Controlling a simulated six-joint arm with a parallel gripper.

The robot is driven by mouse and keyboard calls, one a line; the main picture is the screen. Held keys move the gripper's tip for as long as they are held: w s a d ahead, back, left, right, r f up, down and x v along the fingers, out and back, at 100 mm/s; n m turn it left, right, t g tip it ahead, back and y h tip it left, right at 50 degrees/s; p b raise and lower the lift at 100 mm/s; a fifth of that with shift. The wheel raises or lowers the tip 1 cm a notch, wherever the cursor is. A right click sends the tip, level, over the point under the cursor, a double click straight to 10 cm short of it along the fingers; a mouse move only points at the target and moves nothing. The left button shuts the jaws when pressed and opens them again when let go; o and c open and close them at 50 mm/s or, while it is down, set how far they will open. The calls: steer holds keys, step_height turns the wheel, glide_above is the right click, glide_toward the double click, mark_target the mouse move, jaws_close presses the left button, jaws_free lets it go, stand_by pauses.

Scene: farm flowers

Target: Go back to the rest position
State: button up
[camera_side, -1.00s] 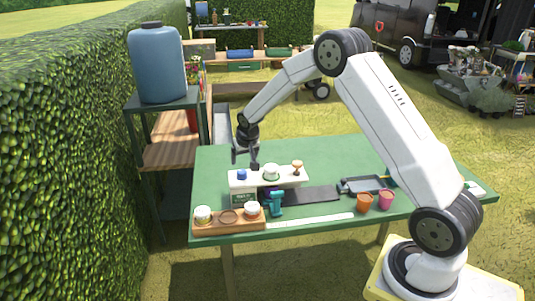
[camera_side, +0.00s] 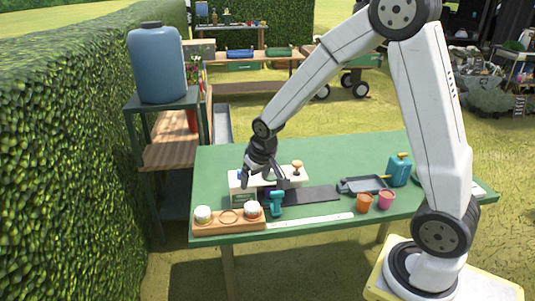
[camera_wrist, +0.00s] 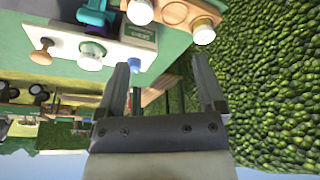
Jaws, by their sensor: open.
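My gripper (camera_side: 262,182) is over the left part of the green table (camera_side: 330,155), in front of a white box-like stand (camera_side: 297,182) in the side view. In the wrist view my gripper (camera_wrist: 165,80) has its two fingers wide apart with nothing between them. The white stand (camera_wrist: 65,42) shows there at the upper left, with a wooden knob (camera_wrist: 42,52), a white round piece (camera_wrist: 91,57) and a blue piece (camera_wrist: 119,61) on it. In the side view my gripper partly hides the stand's top.
A wooden tray (camera_side: 230,222) with white jars lies at the table's front left, beside a teal tool (camera_side: 276,203). An orange pot (camera_side: 364,202), a pink pot (camera_side: 386,199), a dark tray (camera_side: 350,187) and a teal can (camera_side: 399,171) stand to the right. A hedge (camera_side: 70,160) borders the left.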

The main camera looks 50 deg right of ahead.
steer(key=s+a+n, duration=0.1)
steer(key=s+a, duration=0.1)
steer(key=s, duration=0.5)
steer(key=s+a+n, duration=0.1)
steer(key=s+a, duration=0.2)
steer(key=s, duration=0.4)
steer(key=shift+a+n+g+y, duration=0.3)
steer(key=shift+a+y, duration=0.05)
steer(key=shift+y, duration=0.05)
stand_by(0.4)
